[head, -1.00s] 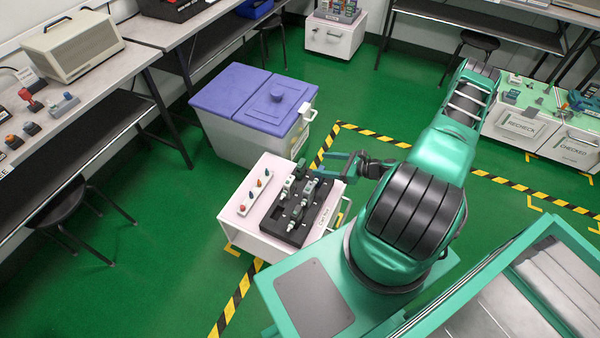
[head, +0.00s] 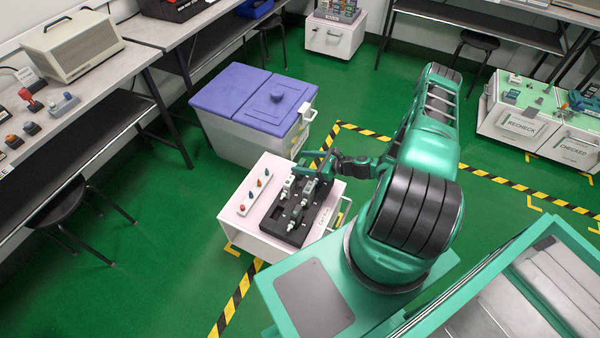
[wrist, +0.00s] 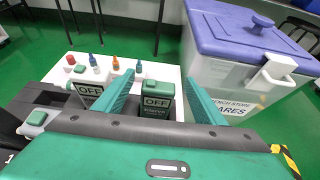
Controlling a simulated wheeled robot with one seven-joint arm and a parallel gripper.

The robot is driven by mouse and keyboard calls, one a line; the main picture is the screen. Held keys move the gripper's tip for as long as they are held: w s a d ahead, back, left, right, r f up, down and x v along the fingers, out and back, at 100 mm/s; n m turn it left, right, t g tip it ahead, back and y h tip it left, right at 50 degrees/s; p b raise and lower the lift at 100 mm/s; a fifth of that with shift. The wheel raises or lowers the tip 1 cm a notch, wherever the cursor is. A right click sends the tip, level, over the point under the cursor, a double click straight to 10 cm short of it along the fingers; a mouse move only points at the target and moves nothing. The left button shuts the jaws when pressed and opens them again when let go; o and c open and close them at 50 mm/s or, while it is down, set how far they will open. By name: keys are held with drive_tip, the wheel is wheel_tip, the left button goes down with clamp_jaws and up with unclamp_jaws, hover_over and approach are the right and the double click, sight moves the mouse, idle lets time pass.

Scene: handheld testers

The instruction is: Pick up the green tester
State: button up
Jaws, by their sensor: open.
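In the wrist view the green tester (wrist: 156,85), with a green top and an OFF label, stands between the two fingers of my gripper (wrist: 157,93). The fingers are spread, with one on each side of it, and I see no clear contact. In the head view my gripper (head: 314,165) is over the back right of the black tray (head: 322,212) and mostly hides that tester. Another OFF-labelled tester (wrist: 90,89) stands just left of the left finger in the wrist view. A pale tester (head: 309,188) lies in the tray near my gripper.
The tray sits on a white cart (head: 262,238), beside a white strip with coloured knobs (head: 253,190). A purple-lidded bin (head: 250,110) stands close behind the cart. Boxes labelled RECHECK (head: 522,125) and CHECKED (head: 575,146) stand at the right.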

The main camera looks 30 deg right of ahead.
drive_tip(key=c, duration=1.5)
drive_tip(key=shift+c, duration=0.2)
